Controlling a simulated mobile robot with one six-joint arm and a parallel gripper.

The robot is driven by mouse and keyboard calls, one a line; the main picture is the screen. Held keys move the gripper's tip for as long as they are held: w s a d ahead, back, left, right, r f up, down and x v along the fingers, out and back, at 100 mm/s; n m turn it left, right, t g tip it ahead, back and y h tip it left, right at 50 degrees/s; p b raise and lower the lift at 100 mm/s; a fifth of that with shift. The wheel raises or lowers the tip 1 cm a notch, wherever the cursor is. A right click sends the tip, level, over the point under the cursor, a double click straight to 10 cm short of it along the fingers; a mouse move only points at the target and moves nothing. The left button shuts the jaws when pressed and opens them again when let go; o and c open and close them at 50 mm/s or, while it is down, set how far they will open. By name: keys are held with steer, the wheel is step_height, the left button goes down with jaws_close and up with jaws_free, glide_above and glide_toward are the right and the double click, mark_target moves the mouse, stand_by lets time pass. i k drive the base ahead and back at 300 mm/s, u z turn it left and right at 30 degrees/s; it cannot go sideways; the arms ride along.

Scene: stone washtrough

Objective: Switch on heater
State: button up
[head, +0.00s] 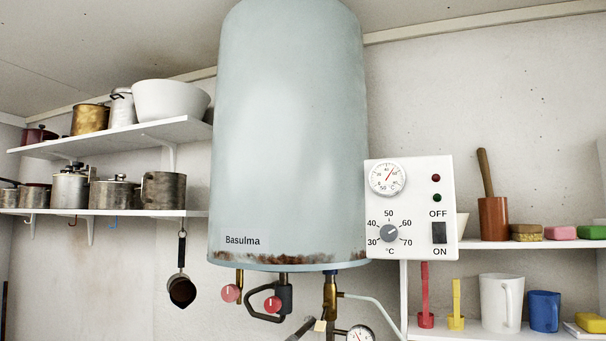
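The heater is a large pale blue cylinder (285,140) marked "Basulma", with rust along its lower rim. A white control box (414,216) sits at its right side. On the box, a dark rocker switch (438,232) lies between the labels OFF above and ON below; I cannot tell which side is pressed. A red lamp (436,177) and a green lamp (436,198) above it both look dark. A grey temperature knob (389,233) and a round dial (387,179) are on the box's left half. My gripper is not in view.
Pipes with red-handled valves (231,293) and a round gauge (360,334) hang under the heater. Shelves with pots (120,136) are at left; shelves with mugs (501,303) and soap bars (560,232) are at right. Nothing covers the switch in this view.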

mark_target(439, 235)
steer(key=z, duration=0.75)
steer(key=k, duration=0.75)
steer(key=u, duration=0.65)
steer(key=i, duration=0.95)
